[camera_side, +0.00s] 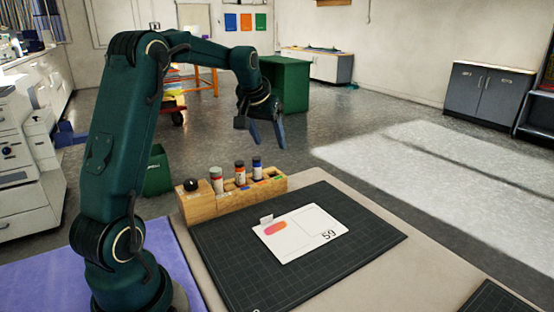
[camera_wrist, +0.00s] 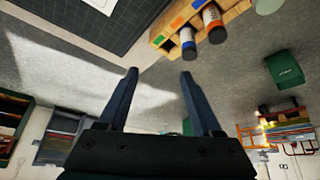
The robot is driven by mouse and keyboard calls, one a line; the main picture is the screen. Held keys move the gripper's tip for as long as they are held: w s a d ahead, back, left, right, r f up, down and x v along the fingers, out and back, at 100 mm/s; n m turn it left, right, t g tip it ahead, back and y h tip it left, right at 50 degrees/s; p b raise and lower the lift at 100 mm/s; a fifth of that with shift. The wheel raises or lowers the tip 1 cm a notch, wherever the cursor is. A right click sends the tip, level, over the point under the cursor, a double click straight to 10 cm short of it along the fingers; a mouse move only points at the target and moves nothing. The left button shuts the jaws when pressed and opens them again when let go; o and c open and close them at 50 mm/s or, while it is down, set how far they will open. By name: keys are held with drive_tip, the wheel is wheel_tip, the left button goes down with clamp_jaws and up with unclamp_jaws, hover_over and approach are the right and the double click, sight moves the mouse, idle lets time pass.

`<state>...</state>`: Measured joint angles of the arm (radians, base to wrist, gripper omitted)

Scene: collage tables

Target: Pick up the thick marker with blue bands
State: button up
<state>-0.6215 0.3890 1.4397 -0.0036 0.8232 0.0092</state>
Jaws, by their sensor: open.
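The thick marker with blue bands (camera_side: 257,169) stands upright at the right of the row in a wooden holder (camera_side: 204,207). It has a pale body and a dark cap. In the wrist view the marker (camera_wrist: 188,40) shows near the top, beyond my fingertips. My gripper (camera_side: 268,146) is open and empty, pointing down, well above the holder. In the wrist view its two fingers (camera_wrist: 159,73) are spread apart with nothing between them. The lower part of the marker is hidden in the holder.
A marker with orange bands (camera_side: 240,174) stands just left of the blue-banded one. A dark cutting mat (camera_side: 365,238) with a white card (camera_side: 300,243) lies in front.

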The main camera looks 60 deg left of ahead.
sight(256, 159)
drive_tip(key=shift+n+g, duration=0.6)
drive_tip(key=a+f, duration=0.1)
drive_tip(key=s+a+f, duration=0.1)
drive_tip(key=f, duration=0.1)
drive_tip(key=s+a+f, duration=0.1)
drive_tip(key=a, duration=0.1)
drive_tip(key=shift+f, duration=0.35)
drive_tip(key=shift+a+f, duration=0.2)
drive_tip(key=shift+f, duration=0.05)
drive_tip(key=shift+x, duration=2.2)
drive_tip(key=shift+d, duration=0.1)
clamp_jaws()
